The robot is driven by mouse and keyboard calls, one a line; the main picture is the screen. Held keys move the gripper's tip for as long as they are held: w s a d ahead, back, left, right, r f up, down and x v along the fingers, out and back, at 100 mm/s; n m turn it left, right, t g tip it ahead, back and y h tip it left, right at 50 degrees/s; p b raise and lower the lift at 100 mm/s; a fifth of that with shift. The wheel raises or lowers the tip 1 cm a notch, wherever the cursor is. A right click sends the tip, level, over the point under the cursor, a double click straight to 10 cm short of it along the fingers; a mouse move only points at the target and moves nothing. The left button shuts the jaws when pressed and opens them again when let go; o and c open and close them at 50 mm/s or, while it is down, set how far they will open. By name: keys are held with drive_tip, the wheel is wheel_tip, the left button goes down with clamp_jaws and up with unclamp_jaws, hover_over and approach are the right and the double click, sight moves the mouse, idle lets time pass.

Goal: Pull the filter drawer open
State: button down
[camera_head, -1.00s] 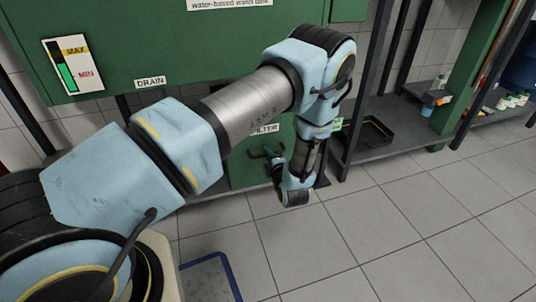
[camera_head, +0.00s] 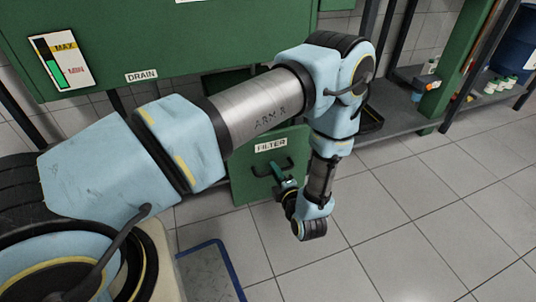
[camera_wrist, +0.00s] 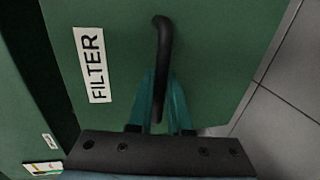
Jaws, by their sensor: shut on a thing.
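The green filter drawer (camera_head: 243,184) stands out from the green machine under the DRAIN label, its front facing the room. Its white FILTER label (camera_head: 270,144) sits above the black bar handle (camera_head: 259,169). In the wrist view the drawer front (camera_wrist: 215,50) fills the middle, with the FILTER label (camera_wrist: 91,65) left of the handle (camera_wrist: 161,50). My gripper (camera_head: 279,171) is at the handle, and its teal fingers (camera_wrist: 161,90) lie on either side of the bar, shut on it. A dark gap shows at the left behind the drawer front in the wrist view.
The green machine (camera_head: 190,40) with a MAX/MIN gauge (camera_head: 61,63) rises behind my arm. A dark shelf (camera_head: 400,120) with bottles stands at the right. A blue-edged mat or platform (camera_head: 210,275) lies at the lower left. The tiled floor (camera_head: 410,220) at the right is clear.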

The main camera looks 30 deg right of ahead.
drive_tip(key=shift+f+p+v, duration=0.15)
drive_tip(key=shift+f+v, duration=0.05)
drive_tip(key=shift+v, duration=0.75)
drive_tip(key=shift+f+p+v, duration=0.1)
drive_tip(key=shift+f+v, duration=0.1)
drive_tip(key=shift+v, duration=0.75)
drive_tip(key=shift+f+p+v, duration=0.15)
drive_tip(key=shift+f+v, duration=0.05)
drive_tip(key=shift+v, duration=0.75)
drive_tip(key=shift+s, duration=0.15)
drive_tip(key=c, duration=0.9)
unclamp_jaws()
drive_tip(key=shift+o, duration=0.2)
drive_tip(key=shift+s, duration=0.1)
drive_tip(key=p+v, duration=0.2)
drive_tip(key=v, duration=0.8)
drive_tip(key=shift+s, duration=0.3)
